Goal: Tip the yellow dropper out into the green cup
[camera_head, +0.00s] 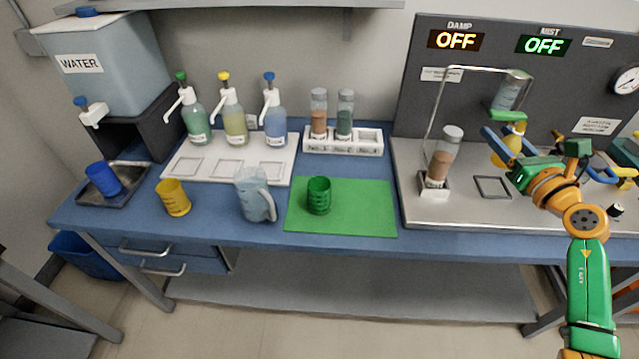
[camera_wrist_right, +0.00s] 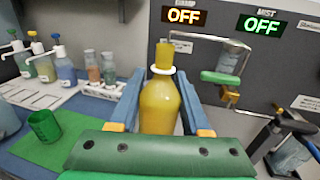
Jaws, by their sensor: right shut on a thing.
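My right gripper (camera_head: 508,138) is shut on the yellow dropper (camera_head: 515,143), a yellow bottle with a narrow neck and a white collar. It holds the dropper above the grey bench station at the right. In the right wrist view the dropper (camera_wrist_right: 158,106) is upright between the blue fingers. The green cup (camera_head: 319,196) stands upright on the green mat (camera_head: 362,212), well to the left of the gripper. It also shows at the left of the right wrist view (camera_wrist_right: 44,125). My left gripper is out of view.
A clear jug (camera_head: 254,198) stands left of the mat, and a yellow cup (camera_head: 173,198) farther left. A brown-filled vial (camera_head: 440,162) stands in a holder between mat and gripper, under a bent metal pipe (camera_head: 432,112). Pump bottles and a vial rack (camera_head: 343,145) stand behind.

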